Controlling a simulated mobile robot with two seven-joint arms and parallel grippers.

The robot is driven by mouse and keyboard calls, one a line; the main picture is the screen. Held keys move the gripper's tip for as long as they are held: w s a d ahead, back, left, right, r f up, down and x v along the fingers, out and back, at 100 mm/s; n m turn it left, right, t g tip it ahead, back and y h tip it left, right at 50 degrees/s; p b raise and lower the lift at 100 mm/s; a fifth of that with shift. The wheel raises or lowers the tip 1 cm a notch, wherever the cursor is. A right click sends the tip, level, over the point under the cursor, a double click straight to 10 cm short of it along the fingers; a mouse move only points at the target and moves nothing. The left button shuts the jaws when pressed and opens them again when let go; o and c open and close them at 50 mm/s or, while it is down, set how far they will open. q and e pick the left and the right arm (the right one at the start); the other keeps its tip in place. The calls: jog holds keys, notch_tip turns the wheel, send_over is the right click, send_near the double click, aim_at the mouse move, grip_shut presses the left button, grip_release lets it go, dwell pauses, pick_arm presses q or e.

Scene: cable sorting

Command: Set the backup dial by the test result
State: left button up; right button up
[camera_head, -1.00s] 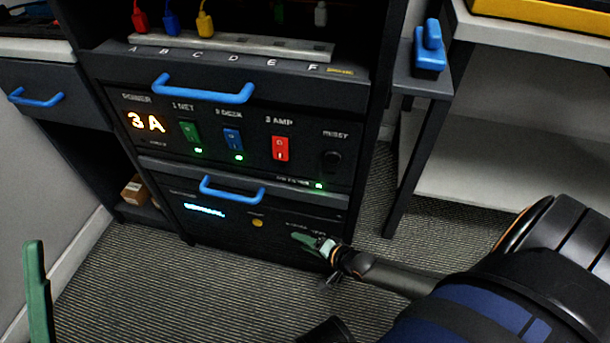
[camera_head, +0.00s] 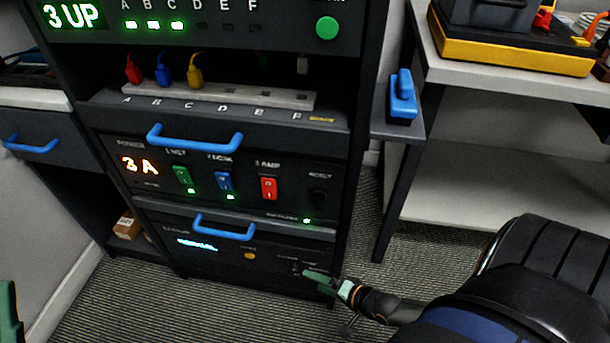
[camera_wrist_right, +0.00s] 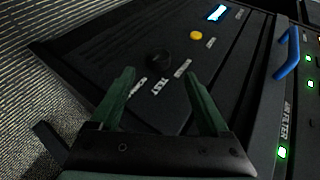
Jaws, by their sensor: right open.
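The backup dial, a round black knob (camera_wrist_right: 158,60), sits on the dark lowest panel, with small labels around it, one reading TEST. My right gripper (camera_wrist_right: 160,76) is open, its green fingers pointing at the panel on either side of the dial, with nothing between them. Contact cannot be told. In the head view my right gripper (camera_head: 306,274) covers part of the dial. The top unit's display (camera_head: 72,15) reads "3 UP", with green lights under A, B and C. One green finger of my left gripper (camera_head: 9,315) shows at the lower left edge.
A table with a yellow-based case (camera_head: 510,45) stands right.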

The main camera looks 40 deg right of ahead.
pick_arm(q)
jog(key=shift+a+r+p, duration=0.2)
jog(key=shift+r+p, duration=0.25)
jog(key=shift+r, duration=0.45)
pick_arm(e)
jog(key=v, duration=0.3)
jog(key=shift+s+r, duration=0.1)
jog(key=shift+s, duration=0.05)
pick_arm(q)
jog(key=shift+f, duration=0.1)
